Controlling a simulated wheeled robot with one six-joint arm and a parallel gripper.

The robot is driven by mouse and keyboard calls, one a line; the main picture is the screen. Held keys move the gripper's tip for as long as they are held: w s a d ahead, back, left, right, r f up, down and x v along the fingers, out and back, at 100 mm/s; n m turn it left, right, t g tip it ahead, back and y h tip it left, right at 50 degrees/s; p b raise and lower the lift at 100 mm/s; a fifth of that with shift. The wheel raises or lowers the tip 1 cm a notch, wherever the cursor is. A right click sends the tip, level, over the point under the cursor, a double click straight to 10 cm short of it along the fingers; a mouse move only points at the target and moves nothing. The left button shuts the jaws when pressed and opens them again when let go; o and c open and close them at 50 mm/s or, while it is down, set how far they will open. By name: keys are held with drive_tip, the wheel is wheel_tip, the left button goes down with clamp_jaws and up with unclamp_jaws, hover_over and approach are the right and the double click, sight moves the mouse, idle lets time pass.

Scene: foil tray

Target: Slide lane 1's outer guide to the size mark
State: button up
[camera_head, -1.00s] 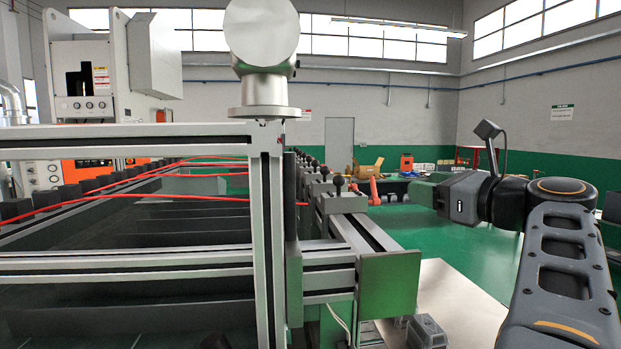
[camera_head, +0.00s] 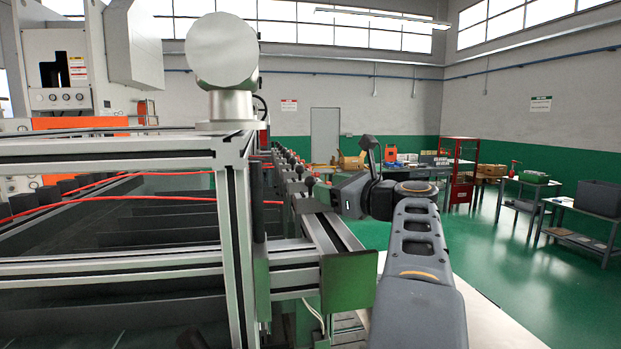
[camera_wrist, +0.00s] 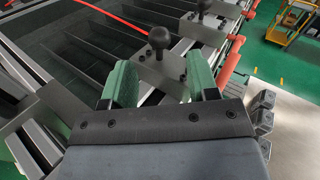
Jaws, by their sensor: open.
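My gripper (camera_wrist: 160,74) has two green fingers, spread apart and empty. A black ball knob (camera_wrist: 158,38) on a short stem shows between and beyond the fingertips in the wrist view. The gripper does not touch it as far as I can see. In the head view my gripper (camera_head: 322,190) is at the row of black knobs (camera_head: 308,182) along the frame's right side. Dark lane guides (camera_head: 160,236) run across the bed; they also show in the wrist view (camera_wrist: 95,50). I cannot tell which is lane 1's outer guide. No size mark is readable.
An aluminium frame with an upright post (camera_head: 236,240) stands close in front, left of my arm. Thin red hoses (camera_head: 110,180) cross the bed. Small grey blocks (camera_wrist: 262,108) sit right of the gripper. Green floor (camera_head: 500,275) lies open at right, before side tables (camera_head: 575,208).

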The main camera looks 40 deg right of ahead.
drive_tip(key=shift+w+a+p, duration=0.25)
drive_tip(key=shift+w+p, duration=0.1)
drive_tip(key=shift+w, duration=1.1)
drive_tip(key=shift+w+a+p, duration=0.2)
drive_tip(key=shift+w+p, duration=0.15)
drive_tip(key=shift+w, duration=1.05)
clamp_jaws()
